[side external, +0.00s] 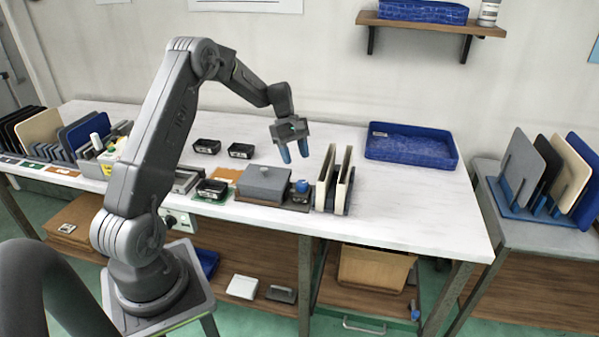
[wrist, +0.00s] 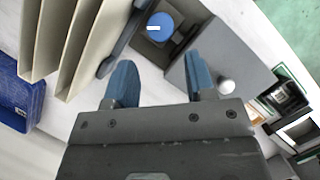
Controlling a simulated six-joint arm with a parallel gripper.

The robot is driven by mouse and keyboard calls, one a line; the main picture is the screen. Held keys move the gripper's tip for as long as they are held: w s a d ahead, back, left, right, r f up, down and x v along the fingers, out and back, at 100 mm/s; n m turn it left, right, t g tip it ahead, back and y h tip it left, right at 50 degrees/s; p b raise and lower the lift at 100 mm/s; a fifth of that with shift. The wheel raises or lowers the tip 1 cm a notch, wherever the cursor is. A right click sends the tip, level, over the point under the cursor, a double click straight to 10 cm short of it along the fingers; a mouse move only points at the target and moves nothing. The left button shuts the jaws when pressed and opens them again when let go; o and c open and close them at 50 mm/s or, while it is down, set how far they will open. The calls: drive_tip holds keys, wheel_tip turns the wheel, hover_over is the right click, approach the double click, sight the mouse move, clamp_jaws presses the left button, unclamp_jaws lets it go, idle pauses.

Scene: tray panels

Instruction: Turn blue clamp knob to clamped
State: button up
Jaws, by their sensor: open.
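The blue clamp knob (side external: 301,186) sits on a dark base at the right end of a grey block (side external: 265,183) on the white bench. In the wrist view the round blue knob (wrist: 160,27) shows from above with a short white mark across its top. My gripper (side external: 294,152) is above the bench, higher than the knob and apart from it, pointing down. In the wrist view my gripper (wrist: 160,75) has its two blue fingers spread with nothing between them. The knob lies beyond the fingertips, roughly between them.
Upright cream panels (side external: 337,175) stand in a rack just right of the knob. A blue tray (side external: 411,146) lies at the back right. Small black bins (side external: 240,150) stand behind the block. The bench front at the right is clear.

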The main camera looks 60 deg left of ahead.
sight(302, 182)
drive_tip(key=v, duration=0.5)
drive_tip(key=shift+r, duration=0.2)
drive_tip(key=shift+f, duration=0.15)
drive_tip(key=x, duration=1.3)
drive_tip(key=shift+d+f, duration=0.1)
drive_tip(key=shift+f, duration=0.2)
drive_tip(key=shift+c, duration=0.3)
drive_tip(key=c, duration=0.6)
